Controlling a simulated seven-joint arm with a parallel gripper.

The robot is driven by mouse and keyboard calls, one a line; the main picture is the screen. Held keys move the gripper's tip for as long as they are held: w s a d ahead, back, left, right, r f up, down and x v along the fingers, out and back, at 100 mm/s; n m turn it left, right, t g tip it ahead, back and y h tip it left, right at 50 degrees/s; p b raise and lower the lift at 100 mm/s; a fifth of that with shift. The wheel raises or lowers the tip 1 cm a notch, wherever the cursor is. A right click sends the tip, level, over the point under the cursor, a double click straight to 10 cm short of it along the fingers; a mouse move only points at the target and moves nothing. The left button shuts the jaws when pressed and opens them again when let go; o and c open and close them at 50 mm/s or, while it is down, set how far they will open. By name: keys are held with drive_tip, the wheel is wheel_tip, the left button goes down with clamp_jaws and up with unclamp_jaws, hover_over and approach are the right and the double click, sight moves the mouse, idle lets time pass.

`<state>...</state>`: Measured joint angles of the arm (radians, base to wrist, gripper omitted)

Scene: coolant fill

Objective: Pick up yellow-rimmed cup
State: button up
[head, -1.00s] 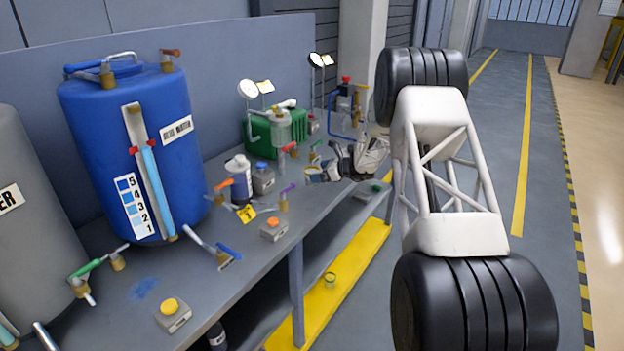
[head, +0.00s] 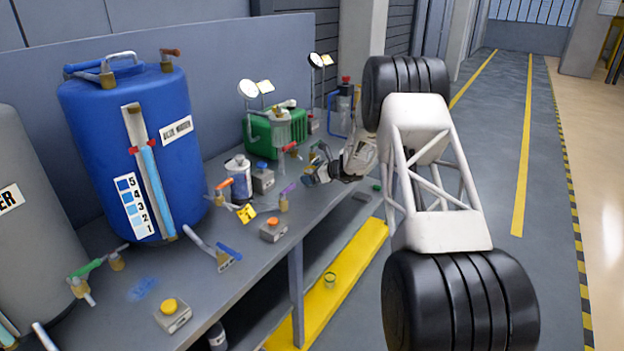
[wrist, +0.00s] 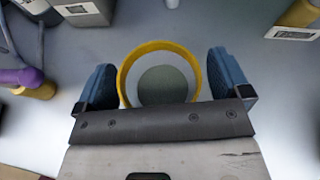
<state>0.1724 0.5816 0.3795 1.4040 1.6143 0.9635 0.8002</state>
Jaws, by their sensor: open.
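In the wrist view the yellow-rimmed cup (wrist: 130,66) stands between the two blue fingers of my gripper (wrist: 158,80). The gripper is open, with one finger on each side of the cup and a small gap visible at the right. I look down into the cup and see a grey bottom inside the rim. In the head view my gripper (head: 318,172) is low over the far part of the bench, and it mostly hides the cup there.
The grey bench (head: 200,293) also holds a blue drum (head: 95,115), a green box (head: 262,135), a white bottle (head: 238,178) and several valves. A purple-handled valve (wrist: 25,78) is left of my gripper. A small yellow-rimmed round thing (head: 329,280) is on the yellow strip below.

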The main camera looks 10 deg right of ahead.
sight(312, 170)
drive_tip(key=c, duration=1.1)
drive_tip(key=shift+r, duration=0.15)
drive_tip(key=shift+r, duration=1.4)
drive_tip(key=shift+s+r, duration=0.2)
drive_tip(key=shift+r, duration=0.1)
drive_tip(key=s+r, duration=0.1)
drive_tip(key=s, duration=1.4)
drive_tip(key=shift+s+a+r, duration=0.15)
drive_tip(key=shift+s+a, duration=0.1)
drive_tip(key=shift+s, duration=0.05)
